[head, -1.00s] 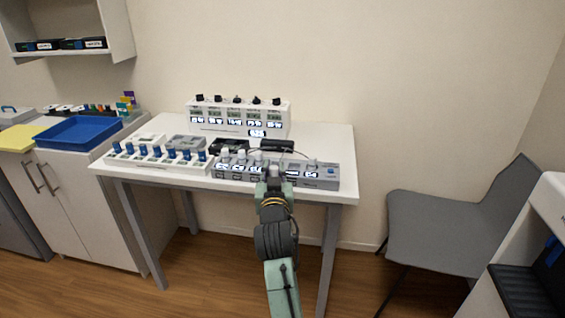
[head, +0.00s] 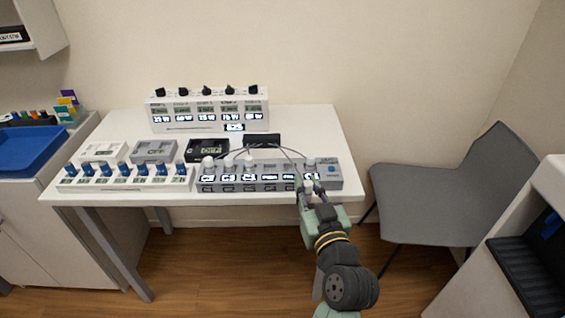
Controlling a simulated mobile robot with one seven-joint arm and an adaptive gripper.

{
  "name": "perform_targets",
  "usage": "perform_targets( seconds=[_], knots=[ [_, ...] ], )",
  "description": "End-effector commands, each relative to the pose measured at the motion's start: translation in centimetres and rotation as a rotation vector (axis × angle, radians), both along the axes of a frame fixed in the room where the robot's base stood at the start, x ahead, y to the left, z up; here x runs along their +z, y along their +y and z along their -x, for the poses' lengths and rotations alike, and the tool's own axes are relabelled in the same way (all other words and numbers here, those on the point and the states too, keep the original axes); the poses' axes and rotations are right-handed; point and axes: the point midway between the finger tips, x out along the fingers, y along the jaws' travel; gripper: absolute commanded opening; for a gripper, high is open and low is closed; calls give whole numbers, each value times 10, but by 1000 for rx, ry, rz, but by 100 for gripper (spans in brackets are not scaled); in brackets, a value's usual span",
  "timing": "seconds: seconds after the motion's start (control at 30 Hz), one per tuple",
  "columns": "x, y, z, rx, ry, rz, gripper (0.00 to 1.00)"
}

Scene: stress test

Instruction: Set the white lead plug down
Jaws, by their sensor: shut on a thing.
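My gripper (head: 308,194) is at the front edge of the white table (head: 130,225), in front of the right part of a grey socket unit (head: 265,186). It is shut on a small white plug (head: 308,185), which shows between the fingertips. The fingers partly hide it, and I cannot tell whether it touches the unit. Other white plugs stand upright on the unit: one at its left end (head: 208,162), one left of middle (head: 249,161) and one near the right end (head: 310,162). Thin leads arch over the unit, one running down towards my gripper.
A white strip with several blue knobs (head: 125,182) lies to the left. A meter unit with black knobs (head: 207,120) stands behind. Small boxes (head: 155,151) sit between. Bare tabletop (head: 315,125) shows at the back right. A grey chair (head: 440,195) stands right of the table.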

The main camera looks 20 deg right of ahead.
Motion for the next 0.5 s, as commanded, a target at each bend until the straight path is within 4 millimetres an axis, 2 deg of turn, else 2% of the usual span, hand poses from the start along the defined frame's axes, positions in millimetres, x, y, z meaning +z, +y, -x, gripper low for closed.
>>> perform_targets(
  seconds=[0.2,0.43,0.5],
  knots=[
    [-10,-1,-11,8,-6,10,0],
    [-11,-3,-25,0,-7,7,0],
    [-4,-4,-45,4,0,-1,0]
  ],
)
